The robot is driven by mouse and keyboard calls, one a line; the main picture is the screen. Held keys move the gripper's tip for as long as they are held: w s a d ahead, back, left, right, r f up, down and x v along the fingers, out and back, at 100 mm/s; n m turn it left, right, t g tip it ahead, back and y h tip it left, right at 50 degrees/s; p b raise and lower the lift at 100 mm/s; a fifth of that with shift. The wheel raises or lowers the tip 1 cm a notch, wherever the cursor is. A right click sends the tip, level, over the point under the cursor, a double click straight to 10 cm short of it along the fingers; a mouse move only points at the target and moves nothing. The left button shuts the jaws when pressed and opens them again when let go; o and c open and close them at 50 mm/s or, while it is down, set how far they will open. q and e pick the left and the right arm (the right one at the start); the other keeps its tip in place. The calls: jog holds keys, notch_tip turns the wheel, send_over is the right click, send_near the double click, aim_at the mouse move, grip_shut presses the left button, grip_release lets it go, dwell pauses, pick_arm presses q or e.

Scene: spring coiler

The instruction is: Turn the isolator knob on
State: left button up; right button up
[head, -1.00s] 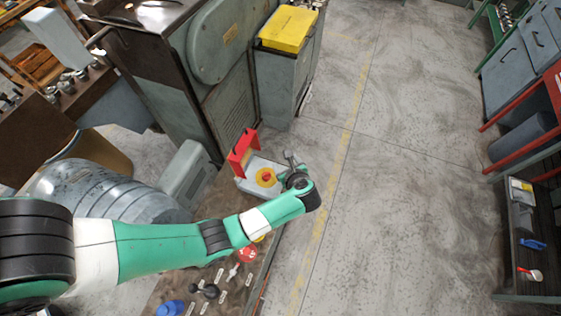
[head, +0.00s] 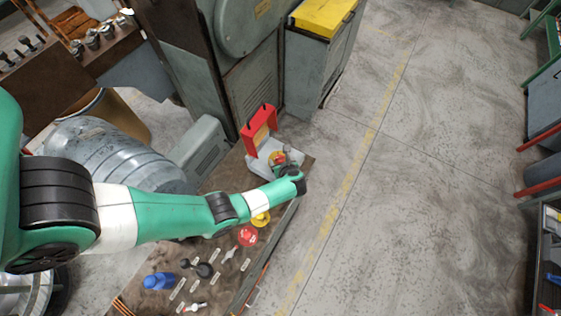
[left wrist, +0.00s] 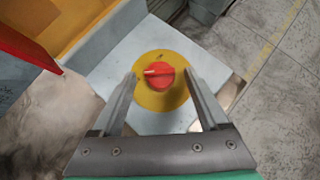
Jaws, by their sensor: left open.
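The isolator knob (left wrist: 158,74) is red, on a round yellow plate (left wrist: 158,100) on a light grey box (left wrist: 120,70). A pale line on it runs nearly level across the left wrist view. In the head view the box (head: 256,166) stands on the bench, and the knob (head: 278,158) is partly hidden by my left gripper (head: 284,165). In the left wrist view that open gripper (left wrist: 160,76) has one finger on each side of the knob; I cannot tell whether they touch it. My right gripper is not in view.
A red-framed flap (head: 245,133) stands upright behind the box. The brown bench top (head: 222,272) holds a blue bottle (head: 159,281), a red round button (head: 248,236) and small labelled items. A grey machine (head: 186,75) stands behind; the floor to the right (head: 420,200) is clear.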

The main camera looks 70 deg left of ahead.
pick_arm(q)
jog(key=shift+a+f, duration=0.45)
grip_shut()
jog(key=shift+r, duration=0.1)
